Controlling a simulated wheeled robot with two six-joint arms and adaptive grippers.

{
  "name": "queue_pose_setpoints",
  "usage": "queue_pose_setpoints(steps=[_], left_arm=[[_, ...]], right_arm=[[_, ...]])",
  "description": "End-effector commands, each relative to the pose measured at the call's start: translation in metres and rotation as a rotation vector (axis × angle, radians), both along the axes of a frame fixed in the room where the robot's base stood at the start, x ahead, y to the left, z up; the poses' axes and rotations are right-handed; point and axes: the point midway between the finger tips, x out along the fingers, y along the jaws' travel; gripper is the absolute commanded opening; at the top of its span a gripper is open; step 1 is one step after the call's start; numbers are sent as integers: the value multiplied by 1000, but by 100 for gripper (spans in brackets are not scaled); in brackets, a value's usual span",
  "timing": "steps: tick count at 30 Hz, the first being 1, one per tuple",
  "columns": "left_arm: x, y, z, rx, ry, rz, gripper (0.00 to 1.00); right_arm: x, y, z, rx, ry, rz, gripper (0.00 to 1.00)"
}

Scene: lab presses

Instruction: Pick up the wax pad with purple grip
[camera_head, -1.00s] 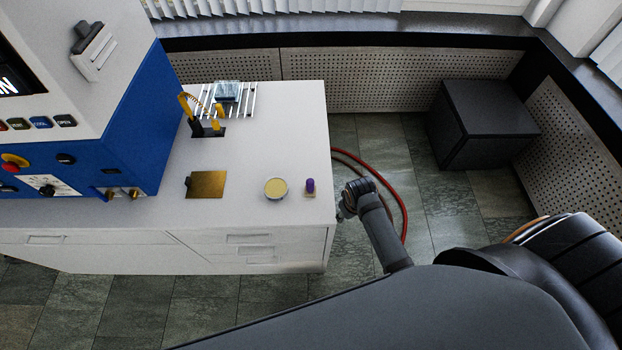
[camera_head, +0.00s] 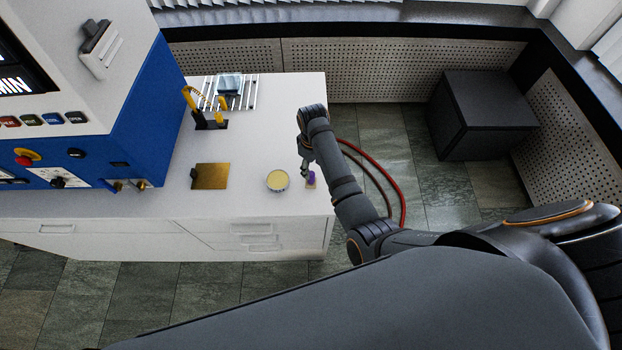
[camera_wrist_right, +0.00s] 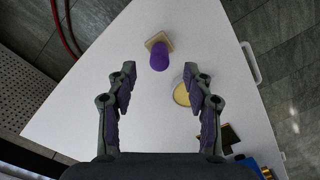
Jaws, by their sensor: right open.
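The wax pad with purple grip (camera_head: 311,178) stands near the right edge of the white worktop. In the right wrist view its purple grip (camera_wrist_right: 159,57) rises from a small tan base (camera_wrist_right: 160,41), beyond the fingertips and roughly centred between them. My right gripper (camera_head: 305,168) is over the worktop close to the pad; in the head view it partly covers the pad's surroundings. In the wrist view the right gripper (camera_wrist_right: 160,84) is open with nothing between its fingers. My left gripper is not in view.
A round dish with yellow content (camera_head: 278,181) stands just left of the pad. A brass plate (camera_head: 210,176) lies further left, near the blue and white press (camera_head: 120,130). A slatted rack (camera_head: 245,93) and a yellow-handled tool (camera_head: 192,99) are further back. Red hose (camera_head: 385,183) hangs off the right side.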

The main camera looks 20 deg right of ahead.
Motion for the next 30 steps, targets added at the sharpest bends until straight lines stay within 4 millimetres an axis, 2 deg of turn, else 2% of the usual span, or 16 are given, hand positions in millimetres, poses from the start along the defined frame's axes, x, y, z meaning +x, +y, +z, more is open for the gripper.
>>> queue_pose_setpoints(steps=[3, 11, 18, 26, 27, 30], left_arm=[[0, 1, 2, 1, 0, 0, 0], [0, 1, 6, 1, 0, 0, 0], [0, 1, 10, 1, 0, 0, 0], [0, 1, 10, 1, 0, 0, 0], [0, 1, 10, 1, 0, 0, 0], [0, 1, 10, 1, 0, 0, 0]], right_arm=[[0, -1, -15, -1, 0, 0, 52], [0, 0, -28, -1, 1, -1, 52], [2, 2, -67, 0, 0, -1, 52], [2, 2, -73, 0, -4, -2, 52], [2, 2, -73, 1, -3, -2, 50], [2, 2, -73, 0, -2, -2, 37]])
